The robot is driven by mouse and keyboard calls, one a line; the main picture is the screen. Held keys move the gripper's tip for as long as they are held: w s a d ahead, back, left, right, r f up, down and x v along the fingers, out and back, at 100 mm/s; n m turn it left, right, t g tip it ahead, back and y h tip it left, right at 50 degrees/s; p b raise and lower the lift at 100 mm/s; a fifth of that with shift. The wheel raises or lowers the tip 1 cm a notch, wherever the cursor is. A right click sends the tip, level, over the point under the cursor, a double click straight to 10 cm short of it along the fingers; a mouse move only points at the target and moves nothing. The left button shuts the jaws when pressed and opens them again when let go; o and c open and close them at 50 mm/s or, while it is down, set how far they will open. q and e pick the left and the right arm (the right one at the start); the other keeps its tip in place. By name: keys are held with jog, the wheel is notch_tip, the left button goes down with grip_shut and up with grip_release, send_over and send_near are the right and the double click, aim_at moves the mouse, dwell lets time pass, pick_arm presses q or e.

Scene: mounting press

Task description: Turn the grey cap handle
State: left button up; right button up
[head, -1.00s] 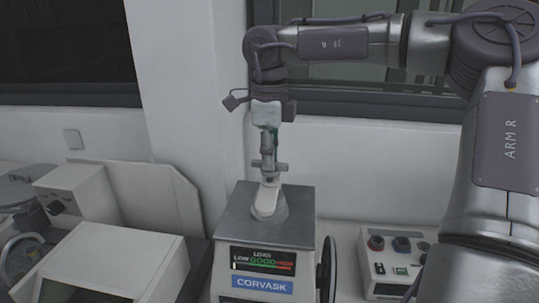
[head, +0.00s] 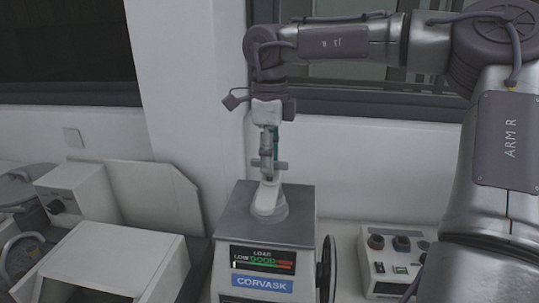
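The mounting press (head: 225,228) stands at the lower middle of the head view, with a grey top plate. A pale, rounded cap (head: 268,204) sits on that plate, narrowing upward. Just above it is a grey crosswise piece (head: 270,164), in line with my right gripper. My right gripper (head: 267,168) hangs straight down from its wrist over the cap and reaches the top of it. The fingers are small and overlap the handle area, so I cannot tell how they close on the handle. My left gripper is not in view.
A control box with buttons (head: 390,268) is right of the press. A dark handwheel (head: 327,268) is on the press's right side. White machines (head: 110,262) fill the left. A wall and window are close behind.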

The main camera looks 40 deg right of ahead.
notch_tip(320, 180, up, 12)
dwell(0.6)
